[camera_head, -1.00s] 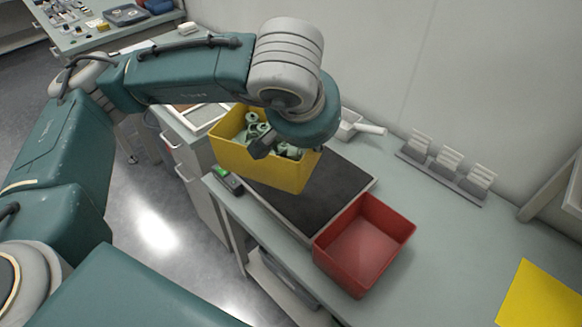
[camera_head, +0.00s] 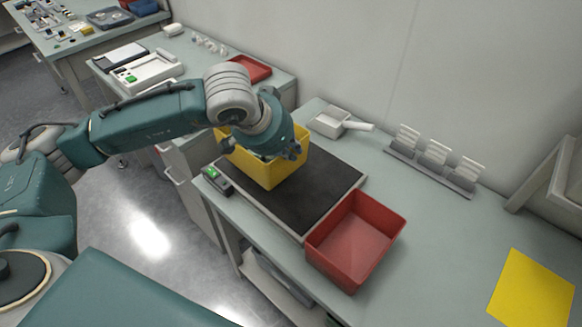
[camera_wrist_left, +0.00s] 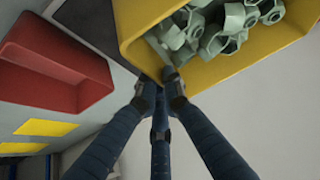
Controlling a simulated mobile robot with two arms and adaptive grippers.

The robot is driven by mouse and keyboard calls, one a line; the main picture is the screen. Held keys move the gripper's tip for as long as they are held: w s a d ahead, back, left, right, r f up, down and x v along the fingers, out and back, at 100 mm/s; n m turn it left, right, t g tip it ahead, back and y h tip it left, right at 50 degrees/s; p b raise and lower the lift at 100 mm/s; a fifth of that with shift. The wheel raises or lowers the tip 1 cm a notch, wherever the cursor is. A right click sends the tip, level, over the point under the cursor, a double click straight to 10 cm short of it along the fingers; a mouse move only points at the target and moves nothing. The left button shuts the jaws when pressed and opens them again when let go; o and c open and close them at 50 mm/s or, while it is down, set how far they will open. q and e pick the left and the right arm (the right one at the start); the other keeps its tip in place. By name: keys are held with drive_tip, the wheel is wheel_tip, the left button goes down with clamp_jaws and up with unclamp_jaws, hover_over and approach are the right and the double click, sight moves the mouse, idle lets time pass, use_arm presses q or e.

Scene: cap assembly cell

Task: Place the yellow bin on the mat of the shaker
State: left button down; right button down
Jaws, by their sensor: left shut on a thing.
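The yellow bin (camera_head: 279,172) is at the left part of the shaker's black mat (camera_head: 318,192) in the head view. Whether it rests on the mat or hangs just above it I cannot tell. In the left wrist view the yellow bin (camera_wrist_left: 209,75) holds several grey-green metal parts (camera_wrist_left: 210,30). My left gripper (camera_head: 290,152) is shut on the bin's wall on the right side, and its arm hides part of the bin. In the left wrist view the fingers (camera_wrist_left: 160,90) meet at the bin's rim. My right gripper is not in view.
An empty red bin (camera_head: 355,240) stands close to the mat's front right edge. A small control box with a green display (camera_head: 214,178) is at the shaker's left. A yellow sheet (camera_head: 532,288) lies at right.

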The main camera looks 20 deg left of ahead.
use_arm(q)
drive_tip(key=shift+f+p, duration=0.35)
drive_tip(key=shift+f, duration=3)
drive_tip(key=shift+f, duration=0.1)
drive_tip(key=c, duration=1.9)
unclamp_jaws()
drive_tip(key=b+v, duration=0.1)
drive_tip(key=v, duration=1.1)
drive_tip(key=shift+d, duration=0.1)
